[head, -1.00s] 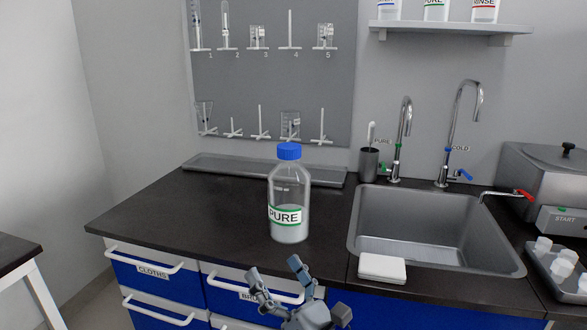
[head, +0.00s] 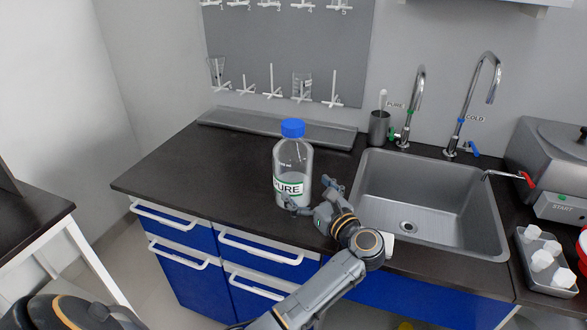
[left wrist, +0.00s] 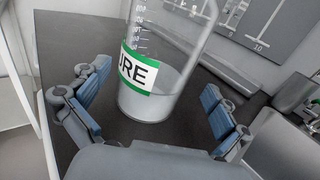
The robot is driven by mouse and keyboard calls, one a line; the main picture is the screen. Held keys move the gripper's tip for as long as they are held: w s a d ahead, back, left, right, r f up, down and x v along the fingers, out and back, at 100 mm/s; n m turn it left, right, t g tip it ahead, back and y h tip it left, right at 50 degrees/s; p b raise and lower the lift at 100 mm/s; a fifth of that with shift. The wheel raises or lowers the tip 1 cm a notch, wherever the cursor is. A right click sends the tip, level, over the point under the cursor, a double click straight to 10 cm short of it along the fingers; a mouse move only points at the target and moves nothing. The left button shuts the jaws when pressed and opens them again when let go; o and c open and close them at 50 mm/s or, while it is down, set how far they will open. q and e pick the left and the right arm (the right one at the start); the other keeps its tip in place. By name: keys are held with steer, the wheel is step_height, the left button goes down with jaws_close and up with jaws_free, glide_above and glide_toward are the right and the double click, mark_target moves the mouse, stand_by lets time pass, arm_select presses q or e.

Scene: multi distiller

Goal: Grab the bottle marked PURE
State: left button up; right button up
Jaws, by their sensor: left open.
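The bottle marked PURE (head: 293,160) is clear, with a blue cap, a green-edged label and pale contents in its lower part. It stands upright on the dark counter, left of the sink. My left gripper (head: 311,195) is open at the front right of the bottle, with one finger in front of its lower label. In the left wrist view the bottle (left wrist: 160,85) stands ahead, between the directions of the two spread fingers (left wrist: 150,108), nearer the left one. I see no finger closed on it. My right gripper is not in view.
The sink (head: 365,200) with two taps lies to the right. A grey tray (head: 230,123) runs along the wall behind the bottle, under a pegboard (head: 270,55). A dark cup (head: 379,128) stands behind the sink. The counter left of the bottle is clear.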

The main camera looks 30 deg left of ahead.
arm_select(q)
steer(key=p+x, duration=0.1)
steer(key=x, duration=0.4)
steer(key=shift+s+r+p, duration=0.15)
steer(key=shift+r+p, duration=0.05)
steer(key=shift+p, duration=0.2)
steer(key=shift+a+f, duration=0.1)
steer(key=shift+a, duration=0.35)
steer(key=c, duration=1.4)
steer(key=shift+w, duration=0.3)
steer(key=shift+c, duration=0.5)
